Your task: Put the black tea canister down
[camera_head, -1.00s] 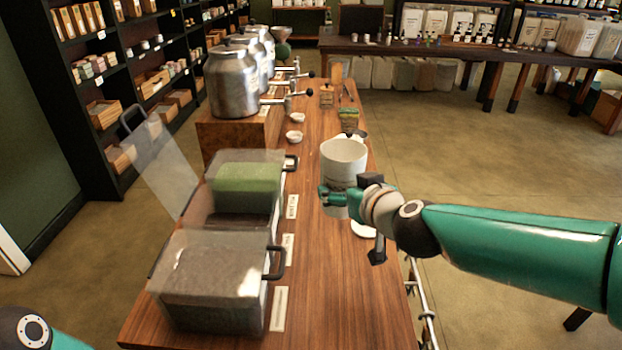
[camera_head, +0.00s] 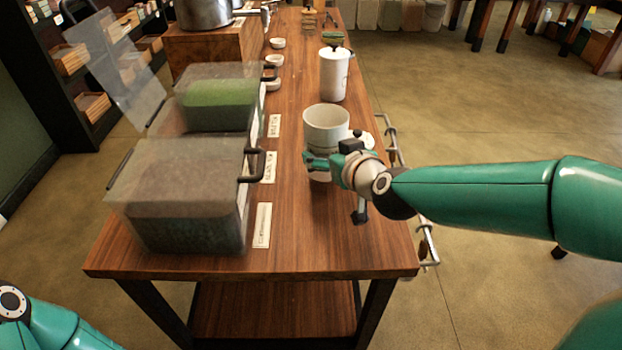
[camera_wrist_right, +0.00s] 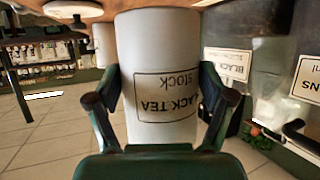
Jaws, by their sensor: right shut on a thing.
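The black tea canister (camera_head: 326,120) is white, open-topped and upright over the right part of the wooden table (camera_head: 300,235). My right gripper (camera_head: 322,162) is shut around its lower body. In the right wrist view, the canister (camera_wrist_right: 158,55) stands between the fingers, its "BLACK TEA STOCK" label upside down. The gripper hides much of its base, so I cannot tell whether it touches the table. A white round piece, possibly a lid (camera_head: 366,138), shows just behind the gripper. My left gripper is out of view; only part of that arm shows at lower left.
A second white canister with its lid on (camera_head: 334,76) stands farther back. Two clear-lidded bins, a near one (camera_head: 185,185) and a green-filled one (camera_head: 215,95), stand on the left with label cards beside them. Small white bowls (camera_head: 274,61) line the table. Bare wood lies in front.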

